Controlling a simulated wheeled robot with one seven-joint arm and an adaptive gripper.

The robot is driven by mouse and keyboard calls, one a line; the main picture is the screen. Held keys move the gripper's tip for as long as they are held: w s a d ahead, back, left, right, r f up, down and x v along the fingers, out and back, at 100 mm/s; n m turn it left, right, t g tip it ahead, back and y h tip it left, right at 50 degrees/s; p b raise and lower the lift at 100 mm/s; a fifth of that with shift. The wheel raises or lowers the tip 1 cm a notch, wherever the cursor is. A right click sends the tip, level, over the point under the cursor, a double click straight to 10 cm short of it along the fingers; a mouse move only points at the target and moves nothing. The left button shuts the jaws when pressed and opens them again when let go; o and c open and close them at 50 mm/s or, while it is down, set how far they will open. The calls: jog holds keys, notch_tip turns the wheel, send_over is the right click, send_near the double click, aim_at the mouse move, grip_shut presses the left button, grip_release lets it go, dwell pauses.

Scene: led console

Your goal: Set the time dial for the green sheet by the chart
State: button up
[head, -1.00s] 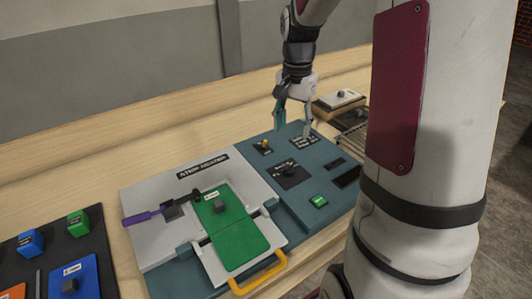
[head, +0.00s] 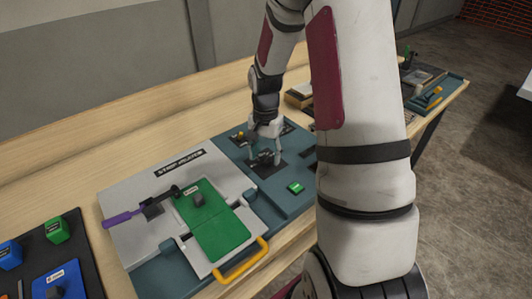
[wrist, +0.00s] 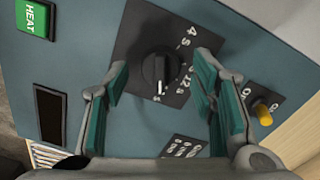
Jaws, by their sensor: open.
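The black time dial (wrist: 160,68) sits on a black plate with white second marks. "4 s" and "12" are readable. A white line on the knob points toward the bottom of the wrist view. My gripper (wrist: 162,78) is open, its teal fingers on either side of the dial; contact cannot be told. In the head view my gripper (head: 263,153) is low over the dial plate (head: 270,168). The green sheet (head: 222,232) lies on the grey press at left. A small black label with white lines, perhaps the chart (wrist: 185,147), is partly hidden by my gripper; its text is unreadable.
A green HEAT button (wrist: 36,18) and a dark display (wrist: 50,113) are left of the dial in the wrist view. A yellow-tipped toggle (wrist: 262,112) is at right. A yellow handle (head: 243,262) and purple-handled tool (head: 130,215) are on the press.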

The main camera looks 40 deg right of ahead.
jog(key=shift+c, duration=0.6)
jog(key=c, duration=1)
jog(key=shift+c, duration=0.2)
jog(key=shift+n, duration=0.3)
jog(key=n+p, duration=0.1)
jog(key=n, duration=0.3)
jog(key=shift+n+p, duration=0.75)
jog(key=shift+n, duration=1.35)
jog(key=o, duration=1.2)
jog(key=shift+c, duration=0.2)
